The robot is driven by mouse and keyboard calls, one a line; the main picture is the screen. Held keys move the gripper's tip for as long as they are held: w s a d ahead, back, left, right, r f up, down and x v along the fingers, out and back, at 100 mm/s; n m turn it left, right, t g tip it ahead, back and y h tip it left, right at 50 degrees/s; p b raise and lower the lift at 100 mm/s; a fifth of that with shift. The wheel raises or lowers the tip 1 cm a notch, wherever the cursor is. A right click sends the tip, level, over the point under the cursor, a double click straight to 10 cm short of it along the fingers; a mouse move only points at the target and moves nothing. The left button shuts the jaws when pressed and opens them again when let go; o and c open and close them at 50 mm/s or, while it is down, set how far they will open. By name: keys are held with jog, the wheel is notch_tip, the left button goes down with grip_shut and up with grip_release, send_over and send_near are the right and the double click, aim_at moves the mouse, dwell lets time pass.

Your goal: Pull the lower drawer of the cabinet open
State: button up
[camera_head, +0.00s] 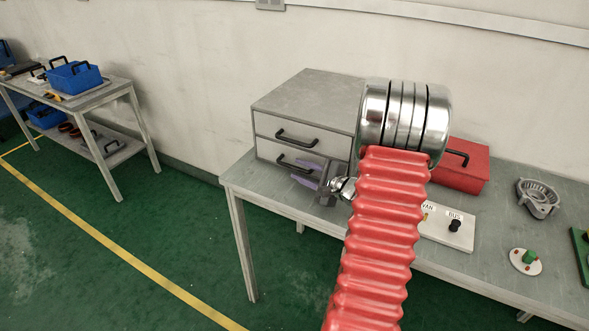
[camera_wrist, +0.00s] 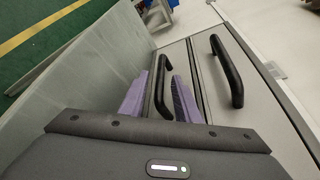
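The grey cabinet (camera_head: 305,92) stands on the workbench with two drawers, both closed flush. The upper drawer has a black bar handle (camera_head: 297,138), also visible in the wrist view (camera_wrist: 227,72). The lower drawer's black handle (camera_head: 290,161) is at my gripper (camera_head: 301,173). In the wrist view the purple fingers (camera_wrist: 159,98) are spread, one on each side of the lower handle (camera_wrist: 161,78). A gap shows between each finger and the handle; contact cannot be seen. My arm hides the cabinet's right part in the head view.
The workbench (camera_head: 240,179) has its front edge close to the cabinet. A red toolbox (camera_head: 465,172) and a white switch panel (camera_head: 450,229) stand right of my arm. A second table with a blue bin (camera_head: 75,77) is far left. The green floor between is clear.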

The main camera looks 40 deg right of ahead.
aim_at(298, 170)
jog(key=shift+x, duration=1.6)
jog(key=shift+c, duration=0.5)
jog(key=c, duration=0.6)
grip_shut()
jog(key=shift+a, duration=0.15)
